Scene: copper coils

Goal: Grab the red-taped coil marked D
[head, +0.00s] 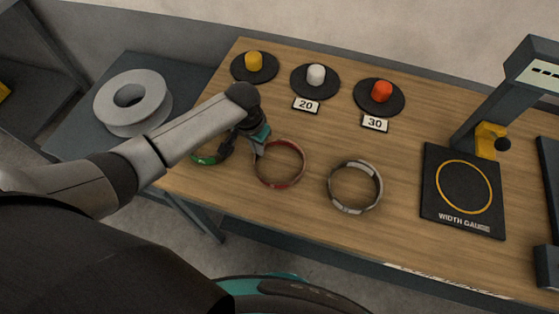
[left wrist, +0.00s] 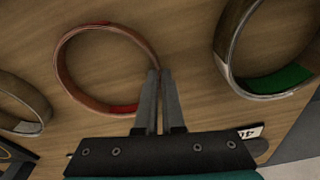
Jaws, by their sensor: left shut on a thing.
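The red-taped coil (head: 280,186) is a thin copper ring lying on the wooden table between the green-taped coil (head: 207,160) and the white-taped coil (head: 350,210). My left gripper (head: 259,152) is at the coil's upper left rim. In the left wrist view, my left gripper's fingers (left wrist: 159,78) are close together with the rim of the red-taped coil (left wrist: 120,108) between them. The coil appears flat on the table. No letter D is readable on it. My right gripper is not in view.
Behind the coils stand dark discs with a yellow peg (head: 254,61), a white peg (head: 316,75) and a red peg (head: 382,91). Cards read 20 (head: 306,105) and 30 (head: 374,123). A width gauge (head: 430,205) is at right. A grey spool (head: 105,102) sits on the side table.

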